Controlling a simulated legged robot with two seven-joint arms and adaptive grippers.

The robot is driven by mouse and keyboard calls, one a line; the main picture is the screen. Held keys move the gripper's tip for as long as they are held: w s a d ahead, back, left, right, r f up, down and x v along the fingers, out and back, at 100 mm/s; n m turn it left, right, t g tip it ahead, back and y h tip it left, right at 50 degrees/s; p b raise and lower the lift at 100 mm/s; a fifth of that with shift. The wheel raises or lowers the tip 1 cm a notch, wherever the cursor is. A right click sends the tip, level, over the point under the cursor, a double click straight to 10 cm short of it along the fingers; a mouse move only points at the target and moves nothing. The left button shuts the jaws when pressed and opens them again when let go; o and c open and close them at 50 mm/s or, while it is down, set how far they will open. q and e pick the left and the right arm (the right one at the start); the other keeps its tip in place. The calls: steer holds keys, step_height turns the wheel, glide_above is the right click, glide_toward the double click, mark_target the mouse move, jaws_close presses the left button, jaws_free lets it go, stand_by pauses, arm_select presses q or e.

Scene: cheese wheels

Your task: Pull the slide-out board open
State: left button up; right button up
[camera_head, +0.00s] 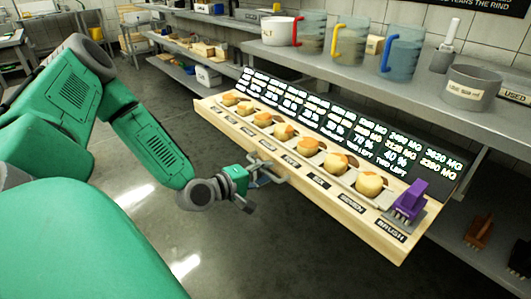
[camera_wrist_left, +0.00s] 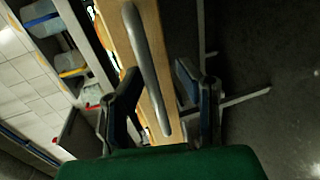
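The slide-out board (camera_head: 228,117) is light wood and projects from the front of the steel bench. It carries a row of small cheese wheels (camera_head: 309,147), with labels along its front edge. A metal bar handle (camera_wrist_left: 148,70) runs along the board's front, and the wooden front (camera_wrist_left: 158,30) shows beside it in the left wrist view. My left gripper (camera_head: 262,172) is at the board's front edge by the handle. In the left wrist view its fingers (camera_wrist_left: 160,88) are spread on either side of the handle, with gaps visible. My right gripper is not in view.
A purple brush (camera_head: 409,200) stands at the board's right end. Black panels with white text (camera_head: 350,135) stand behind the cheeses. Measuring jugs (camera_head: 349,45) and a grey pot (camera_head: 470,88) stand on the bench (camera_head: 425,92). The floor (camera_head: 200,235) before the board is clear.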

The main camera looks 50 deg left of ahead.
arm_select(q)
steer(key=shift+r, duration=0.2)
steer(key=shift+s+a+r, duration=0.15)
steer(key=shift+s, duration=0.3)
steer(key=d+v, duration=0.1)
steer(key=v, duration=0.9)
steer(key=shift+s+a, duration=0.4)
steer(key=shift+s, duration=0.1)
